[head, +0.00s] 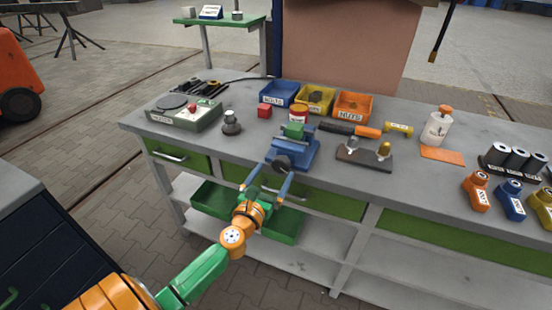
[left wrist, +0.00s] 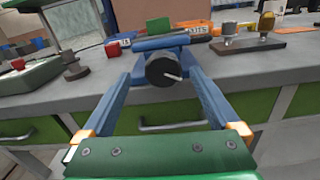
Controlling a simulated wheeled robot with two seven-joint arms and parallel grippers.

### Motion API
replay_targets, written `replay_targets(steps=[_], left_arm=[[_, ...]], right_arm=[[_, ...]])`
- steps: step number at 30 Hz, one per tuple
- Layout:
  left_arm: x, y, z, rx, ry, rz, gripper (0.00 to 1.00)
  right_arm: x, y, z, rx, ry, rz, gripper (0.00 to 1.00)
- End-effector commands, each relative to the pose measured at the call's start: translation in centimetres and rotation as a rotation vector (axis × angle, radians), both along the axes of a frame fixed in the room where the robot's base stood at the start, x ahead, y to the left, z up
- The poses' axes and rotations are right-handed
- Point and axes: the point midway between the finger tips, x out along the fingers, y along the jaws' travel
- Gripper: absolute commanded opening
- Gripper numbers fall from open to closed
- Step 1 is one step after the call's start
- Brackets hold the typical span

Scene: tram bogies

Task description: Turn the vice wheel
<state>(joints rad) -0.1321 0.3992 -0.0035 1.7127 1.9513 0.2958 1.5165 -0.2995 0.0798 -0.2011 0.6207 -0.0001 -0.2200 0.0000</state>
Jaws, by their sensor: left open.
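The vice (head: 290,153) is blue with a green block (head: 293,131) at its top, and stands at the front edge of the grey workbench. Its dark round wheel (head: 281,163) faces me at the bench edge; in the left wrist view the wheel (left wrist: 164,69) shows a small pale handle pin at its right. My left gripper (head: 268,186) is open in front of the vice. Its two blue fingers (left wrist: 164,85) point at the wheel, one to each side in the left wrist view; I cannot tell whether they touch it. My right gripper is not in view.
On the workbench (head: 330,182), blue (head: 278,93), yellow (head: 315,98) and orange (head: 353,106) bins stand behind the vice. A grey-green device (head: 184,114) stands left, a dark stand (head: 364,157) right. Below is a green drawer (head: 335,200). A dark cabinet (head: 45,245) is at lower left.

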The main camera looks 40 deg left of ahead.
Motion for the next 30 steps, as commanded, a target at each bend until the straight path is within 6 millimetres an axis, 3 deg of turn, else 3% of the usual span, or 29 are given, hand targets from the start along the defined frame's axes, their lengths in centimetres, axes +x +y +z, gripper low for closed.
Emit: replay_targets(steps=[7, 17, 26, 30], left_arm=[[3.6, 0.8, -0.1, 0.004, 0.001, -0.001, 0.96], [4.1, 0.9, -0.1, 0.004, 0.003, -0.002, 0.93], [4.1, 0.9, -0.1, 0.005, 0.003, -0.002, 0.12], [4.1, 0.9, -0.1, 0.010, 0.006, -0.002, 0.10]], right_arm=[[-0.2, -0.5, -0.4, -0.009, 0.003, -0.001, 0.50], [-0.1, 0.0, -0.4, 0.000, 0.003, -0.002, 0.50], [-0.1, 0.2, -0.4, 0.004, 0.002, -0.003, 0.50], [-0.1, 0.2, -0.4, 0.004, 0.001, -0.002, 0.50]])
